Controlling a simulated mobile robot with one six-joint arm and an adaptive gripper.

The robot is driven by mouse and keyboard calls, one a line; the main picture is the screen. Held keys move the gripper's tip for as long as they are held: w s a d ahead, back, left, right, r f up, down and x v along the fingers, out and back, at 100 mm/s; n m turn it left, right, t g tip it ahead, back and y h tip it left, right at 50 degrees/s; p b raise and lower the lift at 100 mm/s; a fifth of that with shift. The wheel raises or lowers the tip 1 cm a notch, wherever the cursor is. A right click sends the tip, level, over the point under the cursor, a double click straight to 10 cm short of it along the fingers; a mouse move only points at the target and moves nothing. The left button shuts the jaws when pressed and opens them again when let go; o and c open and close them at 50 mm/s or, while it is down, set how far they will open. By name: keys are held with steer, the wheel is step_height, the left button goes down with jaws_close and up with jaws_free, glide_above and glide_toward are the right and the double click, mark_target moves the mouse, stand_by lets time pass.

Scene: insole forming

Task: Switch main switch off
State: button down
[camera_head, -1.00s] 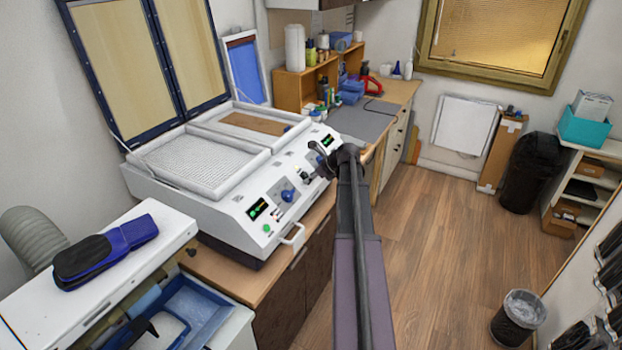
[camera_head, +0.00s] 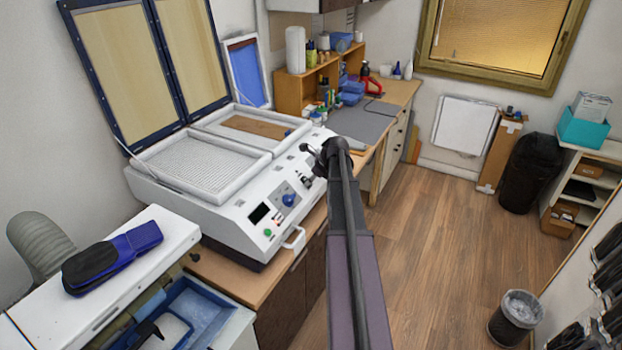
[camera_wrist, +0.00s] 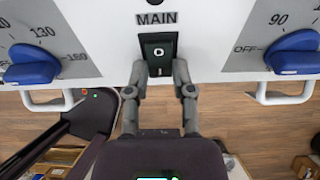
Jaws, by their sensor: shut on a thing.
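The main switch (camera_wrist: 158,48) is a dark rocker in a black frame under the label MAIN on the white machine's front panel (camera_wrist: 215,38). My gripper (camera_wrist: 160,70) has its two fingertips at the lower left and lower right edges of the switch, shut on it. The switch's upper face with a pale mark and a lower mark show between the fingers. In the head view my gripper (camera_head: 312,152) is at the right part of the machine's front (camera_head: 232,222). The left display (camera_head: 259,213) is dark.
Blue dials flank the switch, one at left (camera_wrist: 32,66) and one at right (camera_wrist: 293,52). White handles stick out below them, at left (camera_wrist: 48,102) and right (camera_wrist: 282,96). The wooden floor (camera_head: 440,255) right of my arm is mostly clear.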

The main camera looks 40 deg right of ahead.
steer(key=shift+s, duration=0.1)
steer(key=c, duration=0.7)
jaws_free()
steer(key=shift+o, duration=1.1)
